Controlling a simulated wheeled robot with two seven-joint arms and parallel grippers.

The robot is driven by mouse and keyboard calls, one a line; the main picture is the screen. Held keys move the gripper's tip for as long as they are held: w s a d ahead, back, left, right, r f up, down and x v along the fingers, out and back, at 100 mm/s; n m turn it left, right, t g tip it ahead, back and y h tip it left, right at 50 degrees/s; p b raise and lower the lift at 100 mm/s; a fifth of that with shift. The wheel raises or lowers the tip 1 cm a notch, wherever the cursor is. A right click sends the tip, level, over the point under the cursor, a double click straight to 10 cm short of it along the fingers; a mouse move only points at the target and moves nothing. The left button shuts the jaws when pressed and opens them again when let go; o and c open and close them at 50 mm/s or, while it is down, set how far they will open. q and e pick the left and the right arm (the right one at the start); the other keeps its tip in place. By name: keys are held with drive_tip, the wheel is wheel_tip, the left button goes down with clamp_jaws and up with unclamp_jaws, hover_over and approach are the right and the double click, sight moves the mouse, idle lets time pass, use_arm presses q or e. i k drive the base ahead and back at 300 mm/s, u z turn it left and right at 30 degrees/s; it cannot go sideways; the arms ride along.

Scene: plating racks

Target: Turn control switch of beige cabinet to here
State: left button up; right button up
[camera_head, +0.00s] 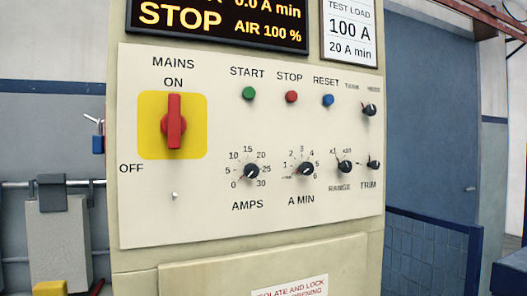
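The beige cabinet (150,262) fills the middle of the head view, with a pale control panel (220,215) on its front. The red mains switch (174,122) sits on a yellow plate (200,141) at the panel's left. Its handle stands upright, toward ON; OFF is printed at lower left. Black knobs marked AMPS (251,171) and A MIN (306,169) are at lower middle, both pointing to the lower left near the 0 end. Smaller RANGE (344,166) and TRIM (374,164) knobs are to the right. Neither gripper shows.
Green (249,93), red (291,97) and blue (328,100) buttons line the panel top. A display (215,20) reads STOP above. A padlock (98,144) hangs at the left. A blue mesh barrier (425,255) stands at right. The space before the panel looks clear.

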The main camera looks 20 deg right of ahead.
sight(371, 110)
drive_tip(key=u, duration=0.55)
drive_tip(key=k, duration=1.25)
drive_tip(key=z, duration=0.35)
drive_tip(key=i, duration=0.7)
drive_tip(key=z, duration=0.55)
drive_tip(key=i, duration=0.85)
drive_tip(key=u, duration=0.35)
